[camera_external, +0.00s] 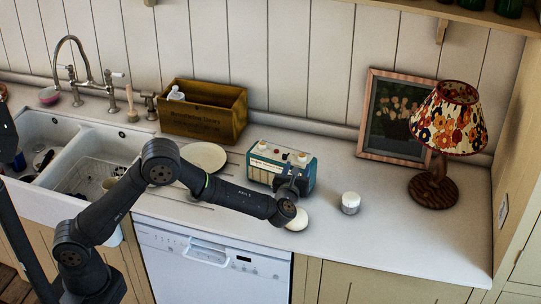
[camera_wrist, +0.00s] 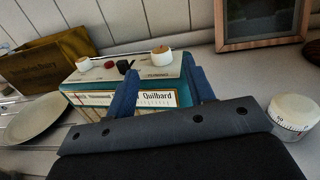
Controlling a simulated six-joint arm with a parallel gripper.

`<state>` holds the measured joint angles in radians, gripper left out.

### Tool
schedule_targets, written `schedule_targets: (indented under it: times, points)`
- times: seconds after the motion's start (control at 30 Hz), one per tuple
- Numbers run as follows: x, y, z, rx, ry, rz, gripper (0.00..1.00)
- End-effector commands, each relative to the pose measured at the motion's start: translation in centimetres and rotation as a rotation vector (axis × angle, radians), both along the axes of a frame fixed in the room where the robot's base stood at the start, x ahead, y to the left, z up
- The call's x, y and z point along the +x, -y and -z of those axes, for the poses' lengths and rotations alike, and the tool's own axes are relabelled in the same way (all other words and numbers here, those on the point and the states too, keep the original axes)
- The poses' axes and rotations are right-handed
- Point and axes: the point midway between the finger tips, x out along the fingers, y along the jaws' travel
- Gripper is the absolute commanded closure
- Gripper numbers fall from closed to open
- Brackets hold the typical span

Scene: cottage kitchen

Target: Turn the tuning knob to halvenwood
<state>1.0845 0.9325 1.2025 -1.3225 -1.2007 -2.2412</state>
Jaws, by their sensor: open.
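A teal and cream radio (camera_external: 267,164) stands on the counter. My gripper (camera_external: 291,181) is at the radio's front right. In the wrist view my gripper (camera_wrist: 161,84) is open, its blue fingers apart in front of the right knob, with nothing held. The fingers hide part of the front panel.
A white marked cylinder (camera_external: 350,203) stands right of the radio. A white round object (camera_external: 297,219) lies near my wrist. A plate (camera_external: 205,156) and wooden crate (camera_external: 203,122) are left. A framed picture (camera_external: 365,146) and lamp (camera_external: 433,190) are right. The front-right counter is clear.

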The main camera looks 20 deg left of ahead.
Motion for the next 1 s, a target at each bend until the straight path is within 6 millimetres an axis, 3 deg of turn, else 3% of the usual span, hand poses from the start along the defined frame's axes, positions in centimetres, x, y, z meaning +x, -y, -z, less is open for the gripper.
schedule_targets:
  times: [0.1, 0.3, 0.67, 0.9, 1.0]
  points:
    - [2.3, -0.2, 0.0, 0.001, 0.001, -0.002, 0.51]
    - [4.4, -0.2, 0.1, 0.001, 0.000, -0.001, 0.51]
    - [4.9, -0.2, 0.0, 0.001, 0.000, 0.001, 0.51]
    - [4.9, -0.2, 0.0, 0.001, 0.000, 0.000, 0.96]
    - [4.9, -0.2, 0.0, 0.001, 0.000, 0.003, 0.96]
